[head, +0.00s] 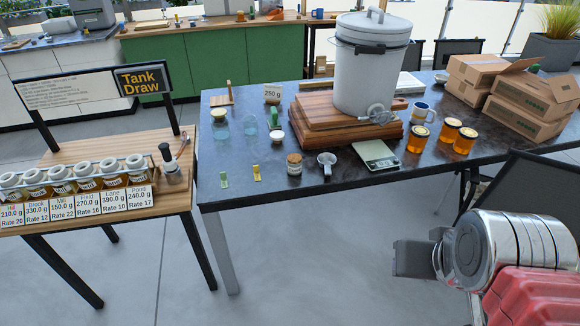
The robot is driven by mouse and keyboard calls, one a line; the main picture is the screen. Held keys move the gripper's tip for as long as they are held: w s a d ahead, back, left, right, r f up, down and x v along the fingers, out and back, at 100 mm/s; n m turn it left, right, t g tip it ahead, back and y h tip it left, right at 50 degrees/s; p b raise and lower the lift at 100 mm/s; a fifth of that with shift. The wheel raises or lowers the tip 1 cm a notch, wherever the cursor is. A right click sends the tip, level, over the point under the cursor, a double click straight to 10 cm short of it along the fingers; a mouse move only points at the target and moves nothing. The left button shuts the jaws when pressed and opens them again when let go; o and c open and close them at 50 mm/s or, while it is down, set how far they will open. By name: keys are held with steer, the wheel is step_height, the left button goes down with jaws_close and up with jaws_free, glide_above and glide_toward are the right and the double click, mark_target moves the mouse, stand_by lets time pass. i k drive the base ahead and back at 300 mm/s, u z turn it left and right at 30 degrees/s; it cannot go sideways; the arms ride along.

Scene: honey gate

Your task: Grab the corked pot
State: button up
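The corked pot (294,168) is a small dark pot with a tan cork top and a pale label. It stands upright near the front edge of the dark table (340,192), left of a white mug-like cup (326,161). My gripper (412,258) is at the lower right, in front of the table and well to the right of the pot, not touching it. Its grey finger end points left. Whether the fingers are apart is not clear from this side. Nothing is seen held in it.
A large white lidded tank (372,75) stands on a wooden board (312,118) behind the pot. A scale (377,155), amber jars (449,130) and cardboard boxes (535,98) are to the right.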

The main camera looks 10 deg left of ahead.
mark_target(295, 161)
steer(key=u, duration=1.25)
steer(key=i, duration=1.4)
steer(key=u, duration=0.05)
